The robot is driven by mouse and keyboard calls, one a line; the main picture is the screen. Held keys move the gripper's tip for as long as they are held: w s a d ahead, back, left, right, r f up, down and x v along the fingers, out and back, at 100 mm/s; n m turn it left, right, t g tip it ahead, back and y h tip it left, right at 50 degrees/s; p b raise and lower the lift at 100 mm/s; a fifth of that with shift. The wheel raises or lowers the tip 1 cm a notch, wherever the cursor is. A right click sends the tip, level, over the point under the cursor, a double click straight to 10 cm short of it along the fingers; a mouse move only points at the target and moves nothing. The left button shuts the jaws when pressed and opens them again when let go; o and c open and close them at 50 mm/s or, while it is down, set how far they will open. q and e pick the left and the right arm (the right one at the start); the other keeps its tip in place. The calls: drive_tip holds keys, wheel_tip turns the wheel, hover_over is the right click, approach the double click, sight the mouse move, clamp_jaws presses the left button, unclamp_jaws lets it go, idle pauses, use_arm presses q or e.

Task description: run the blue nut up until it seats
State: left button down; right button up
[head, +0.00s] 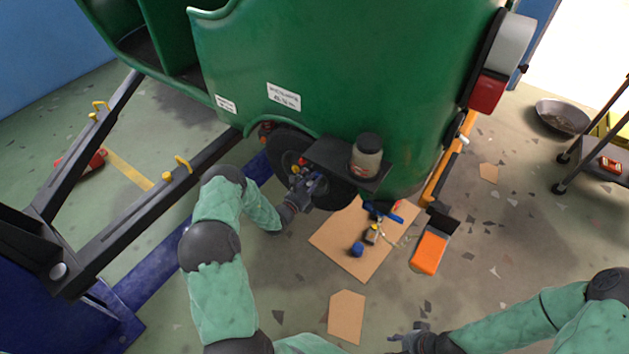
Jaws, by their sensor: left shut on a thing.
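My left gripper (304,183) is at the hub of the dark wheel (284,151) under the green rickshaw body (340,75). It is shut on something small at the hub. Blue shows at its fingers, which fits the blue nut, but the fingers hide most of it and I cannot tell how far it sits from its seat. Small red and yellow pieces (300,163) show on the hub just above the fingers. My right gripper (403,339) is low at the bottom edge, away from the wheel; its jaw state is unclear.
A jar (367,157) stands on a black shelf (325,155) close above my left gripper. A cardboard sheet (335,235) below carries a blue item (357,249) and small tools. An orange-and-black object (430,248) lies to the right. Dark lift arms (150,205) flank the left.

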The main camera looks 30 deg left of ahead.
use_arm(q)
drive_tip(key=shift+d+f, duration=0.1)
drive_tip(key=c, duration=1.2)
unclamp_jaws()
drive_tip(key=shift+s, duration=0.1)
drive_tip(key=shift+o, duration=0.4)
drive_tip(key=s+a, duration=0.1)
drive_tip(key=s, duration=1.1)
drive_tip(key=shift+d, duration=0.1)
